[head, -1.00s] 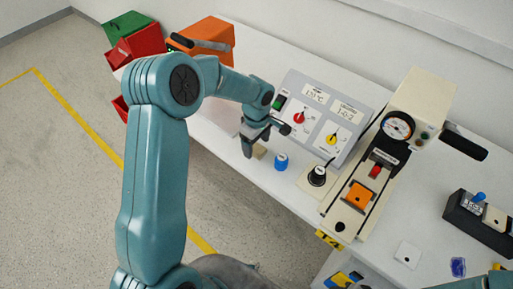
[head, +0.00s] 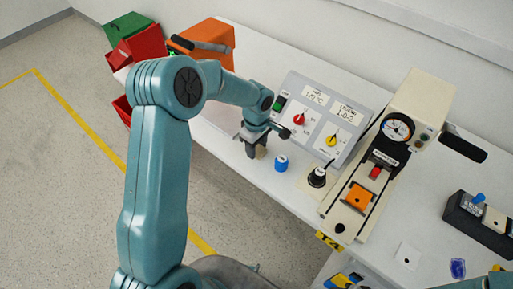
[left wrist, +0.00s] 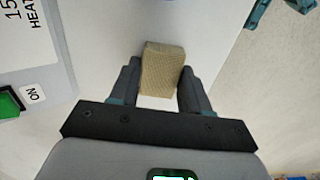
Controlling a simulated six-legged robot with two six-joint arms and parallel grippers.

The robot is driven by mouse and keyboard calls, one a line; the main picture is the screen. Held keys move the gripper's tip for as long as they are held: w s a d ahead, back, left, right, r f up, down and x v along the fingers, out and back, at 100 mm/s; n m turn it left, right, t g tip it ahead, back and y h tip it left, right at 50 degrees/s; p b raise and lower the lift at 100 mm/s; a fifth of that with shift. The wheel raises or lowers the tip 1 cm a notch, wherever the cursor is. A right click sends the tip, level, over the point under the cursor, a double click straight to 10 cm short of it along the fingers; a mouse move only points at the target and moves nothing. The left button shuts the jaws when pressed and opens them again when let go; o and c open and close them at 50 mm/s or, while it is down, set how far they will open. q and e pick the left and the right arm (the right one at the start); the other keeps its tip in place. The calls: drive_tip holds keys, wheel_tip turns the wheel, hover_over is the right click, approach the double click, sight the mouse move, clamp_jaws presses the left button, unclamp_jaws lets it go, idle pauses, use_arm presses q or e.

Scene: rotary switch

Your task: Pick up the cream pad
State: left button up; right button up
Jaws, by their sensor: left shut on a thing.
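The cream pad, a small tan block with a fine texture, shows in the left wrist view (left wrist: 162,68) between the two dark fingers. In the head view the pad (head: 261,153) is small and partly hidden by the fingers. My left gripper (head: 254,149) is low over the white table, left of the blue knob-like piece. It also shows in the left wrist view (left wrist: 160,82), shut on the pad with a finger at each side. I cannot tell if the pad still touches the table. My right gripper is outside the views.
A blue cylinder (head: 281,163) stands close right of my left gripper. Behind is a grey control panel (head: 318,118) with red and yellow knobs. A black knob (head: 318,177) and a cream press (head: 352,195) stand farther right.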

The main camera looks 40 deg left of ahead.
use_arm(q)
wheel_tip(320, 180, up, 20)
drive_tip(key=shift+f, duration=0.25)
